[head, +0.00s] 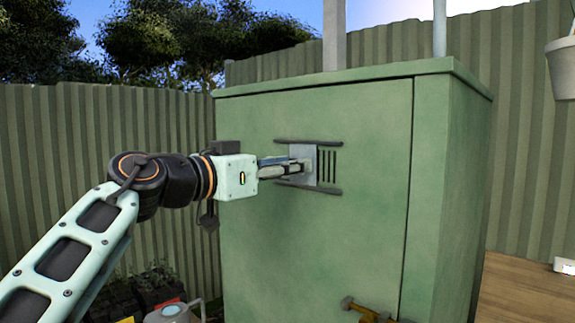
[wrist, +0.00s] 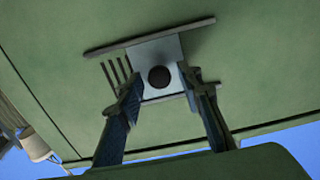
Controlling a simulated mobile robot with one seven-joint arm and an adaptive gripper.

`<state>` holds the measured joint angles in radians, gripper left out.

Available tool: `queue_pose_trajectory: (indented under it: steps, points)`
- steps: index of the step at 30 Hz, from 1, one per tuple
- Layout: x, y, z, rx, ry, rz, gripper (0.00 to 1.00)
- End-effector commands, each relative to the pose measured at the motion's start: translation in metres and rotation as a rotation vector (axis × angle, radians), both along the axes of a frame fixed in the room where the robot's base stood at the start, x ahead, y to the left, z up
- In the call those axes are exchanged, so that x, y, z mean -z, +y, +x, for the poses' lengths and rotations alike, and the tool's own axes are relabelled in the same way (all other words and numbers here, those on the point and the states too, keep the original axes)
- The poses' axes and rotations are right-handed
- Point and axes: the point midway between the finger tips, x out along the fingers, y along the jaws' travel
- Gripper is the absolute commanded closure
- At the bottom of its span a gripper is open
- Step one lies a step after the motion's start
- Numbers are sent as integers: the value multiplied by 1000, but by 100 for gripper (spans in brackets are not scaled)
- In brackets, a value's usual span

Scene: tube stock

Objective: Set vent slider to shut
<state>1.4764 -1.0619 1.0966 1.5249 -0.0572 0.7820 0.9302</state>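The vent slider (head: 309,152) is a pale grey plate between two dark horizontal rails on the green cabinet's front. In the head view it sits toward the left of the rails, with several dark vent slots (head: 328,166) uncovered on its right. The wrist view shows the slider plate (wrist: 144,52) with a round dark knob (wrist: 159,76) on it. My gripper (head: 301,166) reaches the plate from the left in the head view. In the wrist view my gripper (wrist: 162,77) is open, with one finger on each side of the knob and gaps showing.
A watering can (head: 172,313) and planters stand at the lower left. A pot (head: 563,68) hangs at upper right. A corrugated fence (head: 40,150) runs behind.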

Motion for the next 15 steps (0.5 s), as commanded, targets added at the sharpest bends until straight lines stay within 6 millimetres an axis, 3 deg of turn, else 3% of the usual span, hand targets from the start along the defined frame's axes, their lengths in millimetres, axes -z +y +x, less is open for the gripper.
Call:
queue_pose_trajectory:
  steps: [1,8,15]
  points:
    - [0,0,0,0,0,0,75]
    - [0,0,0,0,0,0,100]
    - [0,0,0,0,0,0,100]
